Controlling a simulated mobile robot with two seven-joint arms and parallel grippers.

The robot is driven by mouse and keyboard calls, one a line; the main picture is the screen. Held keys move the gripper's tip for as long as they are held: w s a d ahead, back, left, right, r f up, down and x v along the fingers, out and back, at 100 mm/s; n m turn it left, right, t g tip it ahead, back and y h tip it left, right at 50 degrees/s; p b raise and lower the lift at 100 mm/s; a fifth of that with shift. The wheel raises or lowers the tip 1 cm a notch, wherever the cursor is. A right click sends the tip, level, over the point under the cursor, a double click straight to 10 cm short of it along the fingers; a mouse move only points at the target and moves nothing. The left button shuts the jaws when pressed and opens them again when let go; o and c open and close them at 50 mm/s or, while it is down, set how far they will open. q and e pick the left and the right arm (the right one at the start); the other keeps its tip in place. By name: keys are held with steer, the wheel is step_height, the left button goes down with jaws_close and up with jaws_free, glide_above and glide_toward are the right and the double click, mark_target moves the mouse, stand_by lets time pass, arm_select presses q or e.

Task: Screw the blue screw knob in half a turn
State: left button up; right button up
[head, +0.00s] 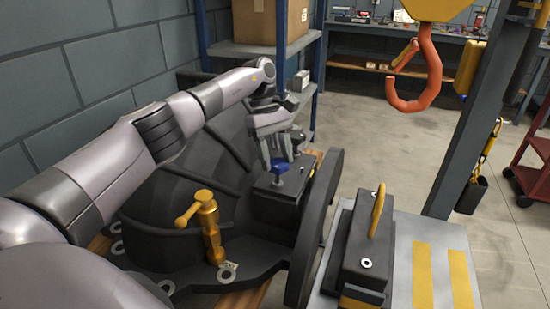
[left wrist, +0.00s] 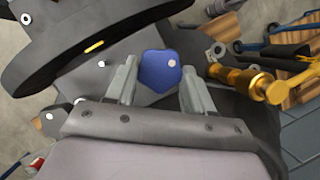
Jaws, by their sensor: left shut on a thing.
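The blue screw knob (head: 279,169) stands on a dark block (head: 277,193) on the black casing (head: 185,160). My left gripper (head: 278,157) reaches it from above and behind. In the left wrist view the blue knob (left wrist: 161,72) sits between the two grey fingers of my left gripper (left wrist: 158,90), one on each side. The left gripper is shut on the knob. The knob's shaft below is partly hidden. My right gripper shows in neither view.
A brass valve-like fitting (head: 207,225) stands on the casing's near flange. A large dark ring flange (head: 318,230) rises right of the knob. A dark block with a yellow handle (head: 377,212) sits on a grey table. An orange hook (head: 420,75) hangs at the upper right.

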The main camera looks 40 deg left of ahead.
arm_select(q)
steer(key=shift+w+m+g+y, duration=0.1)
steer(key=shift+m+g+y, duration=0.2)
steer(key=shift+m, duration=0.7)
steer(key=shift+m+g+b, duration=0.3)
steer(key=shift+m, duration=0.6)
steer(key=o, duration=1)
steer(key=shift+n, duration=0.3)
